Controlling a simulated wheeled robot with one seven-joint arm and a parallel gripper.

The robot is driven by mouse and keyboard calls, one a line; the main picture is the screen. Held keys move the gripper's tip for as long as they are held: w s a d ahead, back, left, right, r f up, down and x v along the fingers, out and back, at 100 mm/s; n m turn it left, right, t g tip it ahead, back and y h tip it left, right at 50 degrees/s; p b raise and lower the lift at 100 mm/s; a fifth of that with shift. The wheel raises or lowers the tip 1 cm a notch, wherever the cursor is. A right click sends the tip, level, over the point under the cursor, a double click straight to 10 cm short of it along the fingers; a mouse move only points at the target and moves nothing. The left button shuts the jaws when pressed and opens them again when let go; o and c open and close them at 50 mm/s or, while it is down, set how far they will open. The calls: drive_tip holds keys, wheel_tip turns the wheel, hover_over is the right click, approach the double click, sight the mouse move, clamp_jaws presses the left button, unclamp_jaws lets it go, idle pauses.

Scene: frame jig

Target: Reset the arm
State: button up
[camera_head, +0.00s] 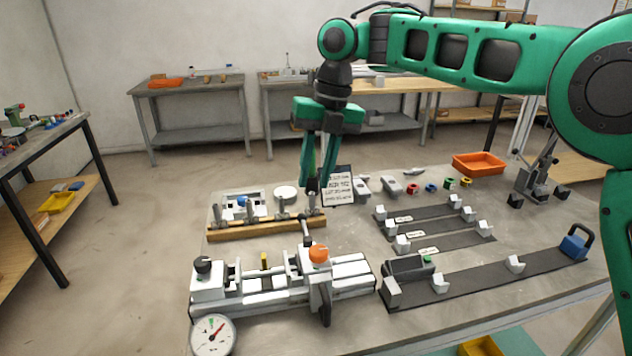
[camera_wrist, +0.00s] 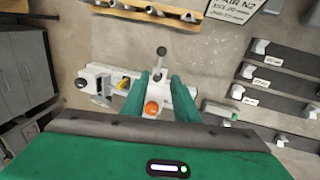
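My gripper (camera_head: 318,186) hangs from my green arm, fingers pointing down, above the back part of the workbench (camera_head: 350,330) in the head view. In the wrist view my gripper (camera_wrist: 162,78) shows two green fingers with a gap between them and nothing held. The grey and white jig (camera_head: 270,284) with an orange knob (camera_head: 318,253) and an upright black-tipped lever stands nearer the front of the bench. In the wrist view the orange knob (camera_wrist: 152,108) and the lever (camera_wrist: 161,52) show between and beyond the fingers, apart from them.
A wooden rack (camera_head: 262,228) with several metal pegs and a lettered sign (camera_head: 338,186) stand near my fingers. Dark strips with white blocks (camera_head: 515,264) lie at the right, a round gauge (camera_head: 213,335) at the front left. An orange bin (camera_head: 478,164) is at the back right.

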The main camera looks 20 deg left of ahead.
idle(0.3)
drive_tip(key=w+d+m+t, duration=0.1)
drive_tip(key=w+d+m, duration=0.1)
drive_tip(key=d+m, duration=2.9)
drive_tip(key=s+d+f+m, duration=0.2)
drive_tip(key=s+d, duration=0.2)
drive_tip(key=d, duration=0.4)
drive_tip(key=s+d+f+m+h, duration=0.15)
drive_tip(key=s+d, duration=0.25)
drive_tip(key=d, duration=0.4)
drive_tip(key=s+d+f+m, duration=0.1)
drive_tip(key=s+d+m, duration=0.25)
drive_tip(key=d, duration=0.45)
drive_tip(key=s+d+f+m, duration=0.3)
drive_tip(key=s+d+m, duration=0.1)
drive_tip(key=s, duration=0.4)
drive_tip(key=s+d+f+m, duration=0.3)
drive_tip(key=s+f+m, duration=0.1)
drive_tip(key=s+m, duration=0.3)
drive_tip(key=shift+s+d+f+m, duration=0.2)
drive_tip(key=shift+s+d+m, duration=0.15)
drive_tip(key=shift+s, duration=0.5)
